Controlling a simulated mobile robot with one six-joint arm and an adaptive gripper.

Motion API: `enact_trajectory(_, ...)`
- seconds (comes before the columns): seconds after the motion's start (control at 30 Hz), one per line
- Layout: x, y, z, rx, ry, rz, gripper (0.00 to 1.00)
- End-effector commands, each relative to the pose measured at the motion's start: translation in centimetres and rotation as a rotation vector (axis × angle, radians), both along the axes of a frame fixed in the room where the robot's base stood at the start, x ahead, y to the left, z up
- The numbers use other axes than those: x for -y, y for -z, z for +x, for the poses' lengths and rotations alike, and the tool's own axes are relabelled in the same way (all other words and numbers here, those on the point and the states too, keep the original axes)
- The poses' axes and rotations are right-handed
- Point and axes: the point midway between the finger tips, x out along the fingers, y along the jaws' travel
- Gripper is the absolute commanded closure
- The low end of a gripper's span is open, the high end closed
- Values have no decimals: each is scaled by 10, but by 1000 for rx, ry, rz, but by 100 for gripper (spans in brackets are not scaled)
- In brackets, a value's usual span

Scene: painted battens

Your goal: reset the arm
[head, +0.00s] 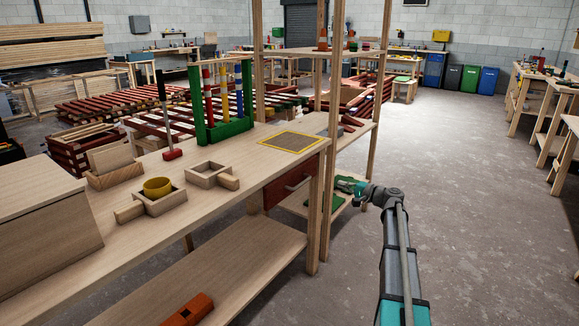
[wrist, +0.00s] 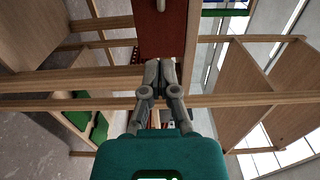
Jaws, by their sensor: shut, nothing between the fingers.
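My gripper (head: 340,184) is at the right end of the workbench, beside the upright posts of the shelf frame and below the level of the bench top. In the wrist view my gripper (wrist: 159,68) has its two grey fingers together, with nothing between them. The wrist picture is turned, and a red drawer front (wrist: 160,30) shows beyond the fingertips. The red drawer (head: 288,186) hangs under the bench top in the head view. My arm reaches in from the lower right over open floor.
An orange-red block (head: 188,312) lies on the lower shelf. Wooden posts (head: 317,215) stand close to my gripper. Floor on the right is clear.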

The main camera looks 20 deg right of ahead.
Motion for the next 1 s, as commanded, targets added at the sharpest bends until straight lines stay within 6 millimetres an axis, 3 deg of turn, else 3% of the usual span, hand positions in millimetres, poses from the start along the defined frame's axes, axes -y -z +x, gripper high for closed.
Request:
enact_trajectory(0.17, -7, 2, -1, -7, -9, -11, 100)
enact_trajectory(0.27, -23, 8, -5, -26, -30, -40, 100)
enact_trajectory(0.47, -87, 36, -25, -105, -122, -172, 100)
enact_trajectory(0.7, -181, 85, -73, -248, -284, -423, 100)
enact_trajectory(1.0, -263, 140, -155, -420, -475, -763, 100)
